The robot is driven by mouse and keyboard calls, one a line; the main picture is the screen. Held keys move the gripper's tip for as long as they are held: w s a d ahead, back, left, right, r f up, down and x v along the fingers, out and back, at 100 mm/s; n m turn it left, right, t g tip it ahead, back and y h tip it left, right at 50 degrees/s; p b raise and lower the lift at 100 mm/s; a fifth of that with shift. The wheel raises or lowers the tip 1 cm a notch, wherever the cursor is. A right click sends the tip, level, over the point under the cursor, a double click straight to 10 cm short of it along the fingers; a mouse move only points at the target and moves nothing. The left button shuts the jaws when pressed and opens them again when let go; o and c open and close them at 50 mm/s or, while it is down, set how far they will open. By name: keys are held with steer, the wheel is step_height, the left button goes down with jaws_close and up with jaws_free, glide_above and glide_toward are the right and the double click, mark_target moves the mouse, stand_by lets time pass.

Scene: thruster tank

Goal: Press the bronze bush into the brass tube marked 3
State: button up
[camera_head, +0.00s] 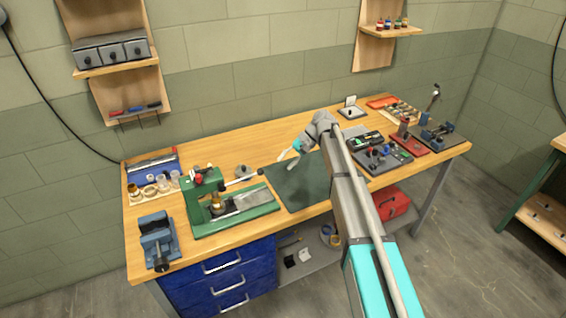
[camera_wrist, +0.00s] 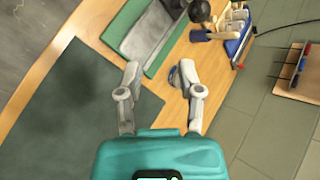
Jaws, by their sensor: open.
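My gripper (camera_head: 288,154) hangs open and empty over the middle of the bench, near the dark green mat. In the wrist view its two fingers (camera_wrist: 160,82) are spread apart, with nothing held between them. A green hand press (camera_head: 198,205) with a long lever stands to its left, and its green base and grey plate show in the wrist view (camera_wrist: 150,30). A small brass-coloured piece (camera_head: 216,207) stands at the press; I cannot tell whether it is tube or bush. Several pale and brass-coloured cylinders (camera_head: 150,190) stand on a wooden rack at the back left. No number is readable.
A blue vise (camera_head: 157,238) stands at the front left. The dark mat (camera_head: 300,185) is bare. Tool trays (camera_head: 382,158) crowd the right side.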

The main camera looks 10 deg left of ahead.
steer(key=shift+w+d+r, duration=0.15)
steer(key=shift+w+d, duration=0.25)
steer(key=shift+d, duration=0.15)
steer(key=shift+w+d+r, duration=0.15)
steer(key=shift+w+d, duration=0.2)
steer(key=shift+d, duration=0.15)
steer(key=shift+s+a+r+p, duration=0.1)
steer(key=shift+s+r+p, duration=0.05)
steer(key=shift+p, duration=0.3)
steer(key=c, duration=0.5)
steer(key=shift+s+a+r+p, duration=0.15)
steer(key=shift+a+r+p, duration=0.05)
steer(key=shift+p, duration=0.15)
jaws_close()
steer(key=s+a+r+m+t+h+p, duration=0.3)
steer(key=s+a+r+m+p, duration=0.1)
steer(key=r+p, duration=0.3)
steer(key=s+a+r+m+t+h+p, duration=0.4)
steer(key=s+r+m+p, duration=0.1)
steer(key=p, duration=0.6)
steer(key=shift+s+a+r+m, duration=0.2)
steer(key=shift+a+r+m, duration=0.05)
steer(key=shift+r+m, duration=0.65)
